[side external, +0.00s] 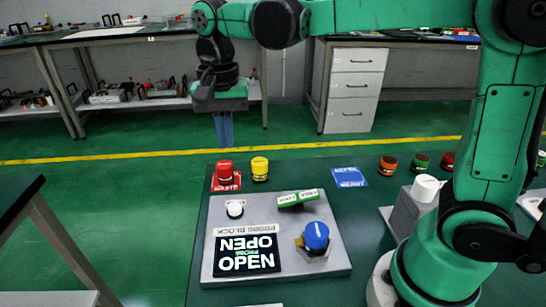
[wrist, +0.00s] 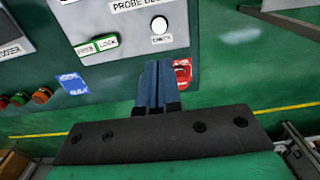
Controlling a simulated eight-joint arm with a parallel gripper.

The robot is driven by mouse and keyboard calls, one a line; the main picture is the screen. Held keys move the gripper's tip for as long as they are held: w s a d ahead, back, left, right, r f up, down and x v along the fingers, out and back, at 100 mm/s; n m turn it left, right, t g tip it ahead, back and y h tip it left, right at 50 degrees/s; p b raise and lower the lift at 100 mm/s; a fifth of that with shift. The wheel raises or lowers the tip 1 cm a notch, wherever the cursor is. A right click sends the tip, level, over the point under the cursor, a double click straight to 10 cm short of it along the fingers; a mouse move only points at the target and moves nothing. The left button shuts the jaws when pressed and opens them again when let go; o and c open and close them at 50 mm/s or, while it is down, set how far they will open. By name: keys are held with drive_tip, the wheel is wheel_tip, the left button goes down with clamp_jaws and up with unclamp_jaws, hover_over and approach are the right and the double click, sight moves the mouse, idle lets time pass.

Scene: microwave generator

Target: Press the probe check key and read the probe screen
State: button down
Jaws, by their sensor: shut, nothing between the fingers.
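The probe block (side external: 335,262) is a grey panel on the green table. Its white round check key (side external: 235,208) sits at the upper left of the panel; it also shows in the wrist view (wrist: 159,25) above the lettering CHECK. My gripper (side external: 224,143) hangs above and beyond the far edge of the table, apart from the key. In the wrist view its blue fingers (wrist: 158,85) are together and empty, pointing toward the panel, below the key.
A green-and-white FREE/LOCK switch (side external: 298,199) and a blue knob (side external: 316,236) are on the panel. A red button (side external: 224,171) and a yellow button (side external: 260,168) stand behind it. A blue card (side external: 348,177) and several coloured knobs lie to the right.

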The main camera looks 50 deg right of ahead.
sight(234, 205)
wheel_tip(234, 205, down, 13)
drive_tip(key=shift+f, duration=0.1)
idle(0.4)
drive_tip(key=shift+f, duration=1.05)
wheel_tip(234, 205, up, 15)
idle(0.8)
